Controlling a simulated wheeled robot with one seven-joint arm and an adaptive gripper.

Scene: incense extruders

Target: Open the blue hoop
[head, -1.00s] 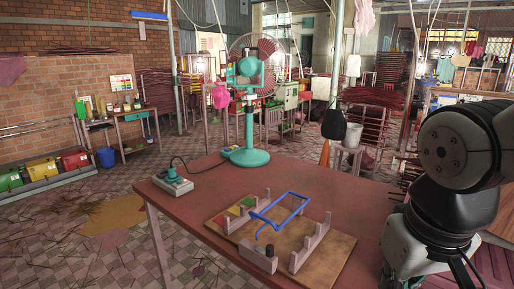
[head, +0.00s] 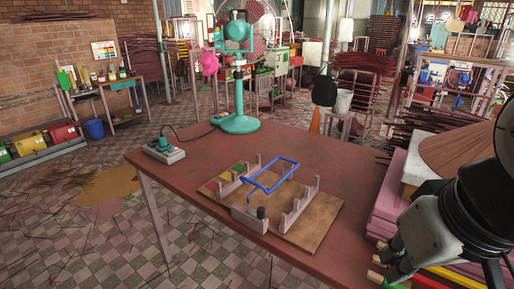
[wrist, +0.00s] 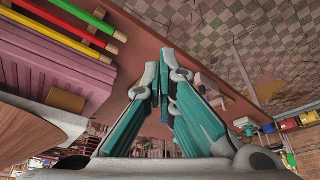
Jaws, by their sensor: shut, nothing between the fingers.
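The blue hoop (head: 283,177) is a bent blue rod frame on a wooden board (head: 307,233) on the table in the head view. It lies tilted across grey notched uprights, with a hooked end reaching toward a grey block with a dark knob (head: 261,213). My gripper (wrist: 159,62) has teal fingers, and its tips are together and empty in the wrist view. My arm is at the lower right of the head view, apart from the hoop. I cannot make out the hoop clearly in the wrist view.
The reddish table (head: 201,162) also bears a teal fan stand (head: 240,123) and a small corded device (head: 164,150). Stacked pink slabs (head: 389,205) and red, yellow and green bars stand to the right, close to my arm.

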